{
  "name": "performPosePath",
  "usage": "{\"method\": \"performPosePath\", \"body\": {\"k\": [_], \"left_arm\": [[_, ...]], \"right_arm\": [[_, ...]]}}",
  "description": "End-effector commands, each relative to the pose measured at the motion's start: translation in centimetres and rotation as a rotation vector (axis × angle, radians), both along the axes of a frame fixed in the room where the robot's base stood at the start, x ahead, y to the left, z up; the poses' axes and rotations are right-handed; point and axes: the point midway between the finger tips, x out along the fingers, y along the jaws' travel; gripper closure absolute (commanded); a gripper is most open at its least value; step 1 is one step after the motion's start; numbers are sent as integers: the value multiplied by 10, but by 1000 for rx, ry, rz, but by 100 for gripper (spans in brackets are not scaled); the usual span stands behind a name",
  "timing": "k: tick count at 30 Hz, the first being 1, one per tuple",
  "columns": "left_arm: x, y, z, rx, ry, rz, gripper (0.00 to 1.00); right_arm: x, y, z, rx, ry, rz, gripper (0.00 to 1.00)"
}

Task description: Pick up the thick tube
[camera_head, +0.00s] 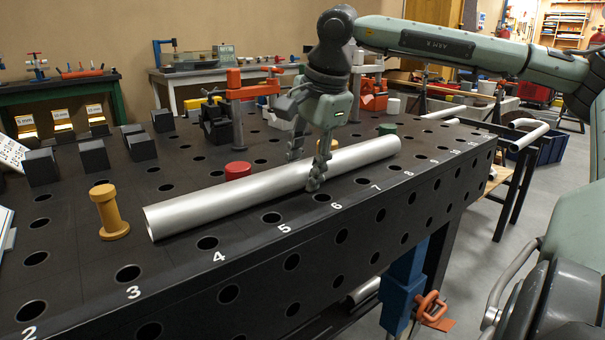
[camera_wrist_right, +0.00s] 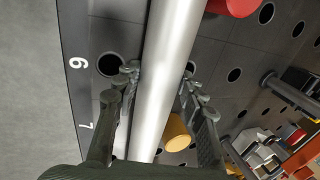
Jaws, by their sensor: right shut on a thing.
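The thick tube (camera_head: 250,190) is a long silver pipe lying along the front edge of the black perforated table. My right gripper (camera_head: 307,172) comes down over it from above, with one finger on the near side and one on the far side. In the right wrist view the tube (camera_wrist_right: 168,70) runs between the two fingers of my right gripper (camera_wrist_right: 160,85), which are shut on it. The tube appears to be at table height; I cannot tell whether it is clear of the surface. My left gripper is not in view.
A yellow spool-shaped peg (camera_head: 110,212) stands beside the tube's left end. A red cylinder (camera_head: 237,171) sits behind the tube, and a green one (camera_head: 387,129) is near its right end. Black blocks (camera_head: 94,156) stand at the left. A red clamp (camera_head: 236,95) stands farther back.

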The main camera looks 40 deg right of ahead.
Motion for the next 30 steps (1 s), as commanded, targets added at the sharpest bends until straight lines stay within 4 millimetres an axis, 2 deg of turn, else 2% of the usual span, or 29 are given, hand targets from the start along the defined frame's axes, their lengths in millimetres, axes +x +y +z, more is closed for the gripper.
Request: {"method": "performPosePath", "body": {"k": [1, 4, 19, 23, 30], "left_arm": [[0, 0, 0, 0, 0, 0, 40], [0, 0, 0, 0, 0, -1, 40], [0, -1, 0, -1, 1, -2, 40], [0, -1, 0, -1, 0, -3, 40], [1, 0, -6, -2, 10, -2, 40]], "right_arm": [[0, 0, 0, 0, 0, 0, 88], [0, 0, 0, 0, 0, 0, 100], [1, 0, 6, -2, -7, 0, 100], [2, -1, 15, -3, -9, -1, 100], [1, 0, 43, -5, -10, -1, 100]]}}
